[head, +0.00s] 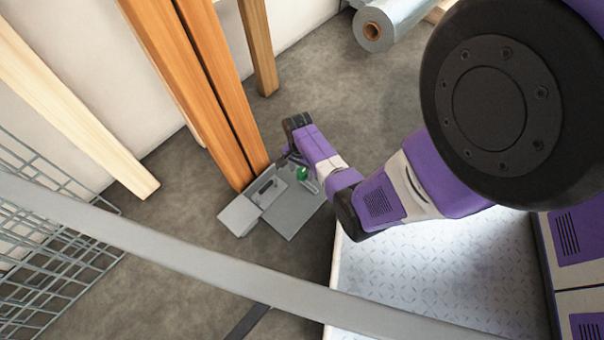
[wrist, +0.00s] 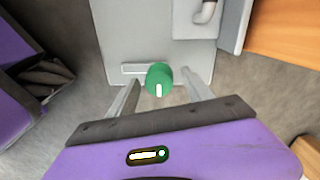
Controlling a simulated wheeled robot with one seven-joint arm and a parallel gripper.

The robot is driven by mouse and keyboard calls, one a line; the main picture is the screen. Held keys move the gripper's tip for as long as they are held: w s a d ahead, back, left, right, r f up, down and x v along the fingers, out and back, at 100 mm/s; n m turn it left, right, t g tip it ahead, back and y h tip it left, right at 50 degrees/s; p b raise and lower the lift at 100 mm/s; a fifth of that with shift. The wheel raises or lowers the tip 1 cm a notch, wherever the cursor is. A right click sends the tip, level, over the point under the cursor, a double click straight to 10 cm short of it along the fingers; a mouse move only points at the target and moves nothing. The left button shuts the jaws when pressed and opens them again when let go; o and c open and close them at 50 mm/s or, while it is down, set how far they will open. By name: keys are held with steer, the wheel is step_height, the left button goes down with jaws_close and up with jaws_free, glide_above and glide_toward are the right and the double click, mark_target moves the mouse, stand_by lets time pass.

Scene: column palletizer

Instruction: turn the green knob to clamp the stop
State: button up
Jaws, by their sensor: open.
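The green knob (wrist: 159,79) sits on a grey metal plate (wrist: 118,45), with a white mark on its near side. In the wrist view my gripper (wrist: 160,92) is open, with one finger on each side of the knob; I cannot tell whether they touch it. In the head view the knob (head: 303,173) is small and partly covered by my arm. The plate assembly (head: 292,213) lies on the floor at the foot of the orange wooden posts. A pale slot shows in the plate beside the knob. I cannot tell which part is the stop.
Two orange wooden posts (head: 205,85) stand close behind the plate. A wire mesh panel (head: 45,255) is at the left, and a grey rail (head: 200,262) crosses the foreground. A wrapped roll (head: 392,22) lies at the back. Bare floor (head: 200,205) is left of the plate.

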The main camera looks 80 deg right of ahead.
steer(key=shift+f, duration=0.25)
jaws_close()
